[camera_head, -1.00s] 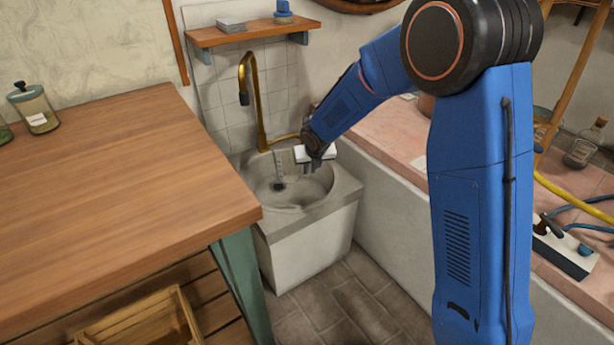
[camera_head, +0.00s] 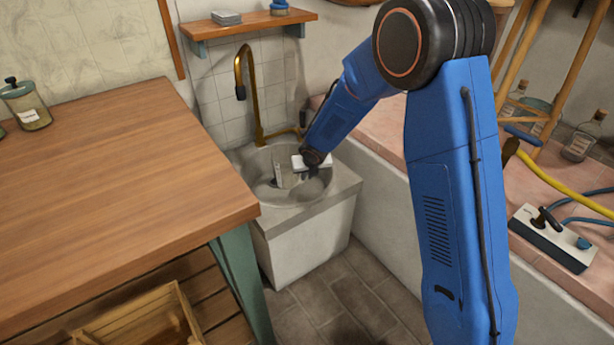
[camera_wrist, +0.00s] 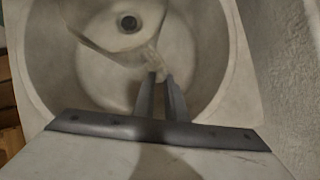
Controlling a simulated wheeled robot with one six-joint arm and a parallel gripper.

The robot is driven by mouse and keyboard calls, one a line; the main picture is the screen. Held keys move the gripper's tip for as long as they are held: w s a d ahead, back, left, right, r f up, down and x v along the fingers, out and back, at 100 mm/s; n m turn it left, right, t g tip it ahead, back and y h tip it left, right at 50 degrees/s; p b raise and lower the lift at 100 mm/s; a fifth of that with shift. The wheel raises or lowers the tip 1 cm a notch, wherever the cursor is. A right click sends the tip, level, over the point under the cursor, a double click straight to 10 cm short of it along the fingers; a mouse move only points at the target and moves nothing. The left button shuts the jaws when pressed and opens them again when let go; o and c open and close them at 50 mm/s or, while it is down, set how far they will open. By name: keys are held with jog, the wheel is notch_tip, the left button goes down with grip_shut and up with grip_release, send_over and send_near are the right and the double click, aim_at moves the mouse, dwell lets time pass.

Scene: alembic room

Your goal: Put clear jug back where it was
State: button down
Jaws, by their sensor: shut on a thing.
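The clear jug (camera_wrist: 112,42) shows in the wrist view as a faint see-through shape, its edges hard to make out. My gripper (camera_wrist: 161,77) is shut on a pale part at its near right side, perhaps the handle. The jug is over or inside the round grey basin of the sink (camera_wrist: 205,60), partly across the drain side. I cannot tell whether it touches the bottom. In the head view my gripper (camera_head: 306,174) reaches down into the sink (camera_head: 337,193), and the jug is barely visible there.
A brass tap (camera_head: 257,100) stands behind the basin, with a small wooden shelf (camera_head: 250,24) above. A wooden table (camera_head: 120,170) is at the left. A pink tiled ledge (camera_head: 385,130) at the right carries bottles and a white box with hoses (camera_head: 552,238).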

notch_tip(320, 180, down, 7)
jog(key=shift+r, duration=0.15)
dwell(0.9)
jog(key=shift+f, duration=0.6)
dwell(0.6)
jog(key=c, duration=1.7)
grip_release()
